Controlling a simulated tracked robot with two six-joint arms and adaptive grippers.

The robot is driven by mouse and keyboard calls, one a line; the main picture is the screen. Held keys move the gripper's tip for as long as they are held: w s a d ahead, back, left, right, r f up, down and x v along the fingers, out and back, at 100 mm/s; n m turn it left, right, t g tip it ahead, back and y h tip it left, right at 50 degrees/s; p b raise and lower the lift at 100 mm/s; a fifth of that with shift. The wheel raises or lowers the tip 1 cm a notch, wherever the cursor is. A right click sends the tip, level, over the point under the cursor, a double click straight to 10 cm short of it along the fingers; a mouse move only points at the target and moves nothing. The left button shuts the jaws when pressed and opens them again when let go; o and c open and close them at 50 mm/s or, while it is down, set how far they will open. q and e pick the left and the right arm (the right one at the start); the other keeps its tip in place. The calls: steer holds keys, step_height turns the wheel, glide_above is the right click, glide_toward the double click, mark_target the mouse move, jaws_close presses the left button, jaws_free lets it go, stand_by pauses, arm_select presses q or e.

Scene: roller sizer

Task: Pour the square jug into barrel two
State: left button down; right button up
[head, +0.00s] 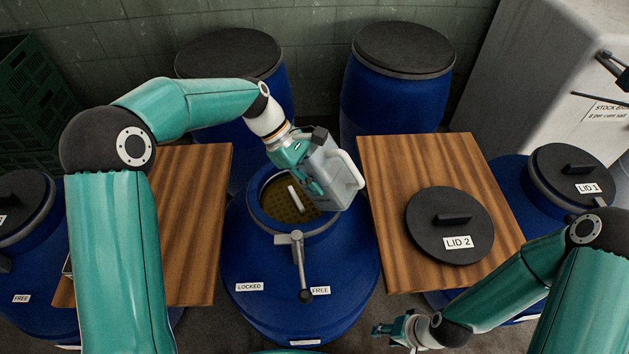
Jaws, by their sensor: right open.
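The grey square jug (335,178) with its pale handle is up over the right part of the mouth of the open middle blue barrel (262,262), and looks tilted. My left gripper (308,170) is shut on the jug's left side. The barrel's mouth shows a brownish speckled inside, and a short white piece shows there below the gripper; I cannot tell what it is. The lid marked LID 2 (448,222) lies flat on the right wooden board. My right gripper (392,331) is open and empty at the bottom, right of the barrel.
A metal lever (298,262) stands at the barrel's front between LOCKED and FREE labels, nearer FREE. Wooden boards flank the barrel, left (195,215) and right (385,165). Closed barrels stand behind and at both sides, one with LID 1 (575,175). Green crates (30,95) stand at left.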

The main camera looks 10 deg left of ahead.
mark_target(299, 184)
arm_select(q)
steer(key=shift+d+f+g+h+b, duration=0.1)
steer(key=shift+f+g+h+b, duration=0.15)
steer(key=shift+h+b, duration=0.75)
steer(key=shift+d+f+g+h+b, duration=0.1)
steer(key=shift+g+h+b, duration=0.15)
steer(key=shift+h+b, duration=0.75)
steer(key=shift+w+a+f+g+h+b, duration=0.1)
steer(key=shift+a+f+g+h+b, duration=0.15)
steer(key=shift+f+h, duration=0.35)
steer(key=shift+a+f+g+h+b, duration=0.15)
steer(key=shift+a+f+h+b, duration=0.15)
steer(key=shift+h, duration=0.6)
steer(key=shift+w+a+f+g+h+b, duration=0.15)
steer(key=shift+f+h+b, duration=0.2)
steer(key=shift+h, duration=0.25)
steer(key=shift+s+a+f+g+h+b, duration=0.15)
steer(key=shift+f+h+b, duration=0.1)
steer(key=shift+f+h, duration=0.3)
steer(key=shift+w+a+r+g+h+b, duration=0.15)
steer(key=shift+a+r+g+h+b, duration=0.2)
steer(key=shift+h, duration=0.4)
steer(key=shift+w+a+r+g+h+b, duration=0.1)
steer(key=shift+w+a+r+h, duration=0.1)
steer(key=shift+a+h, duration=0.45)
steer(key=shift+w+a+r+g+h+b, duration=0.15)
steer(key=shift+a+r+h+b, duration=0.1)
steer(key=shift+h, duration=0.6)
steer(key=shift+r, duration=0.1)
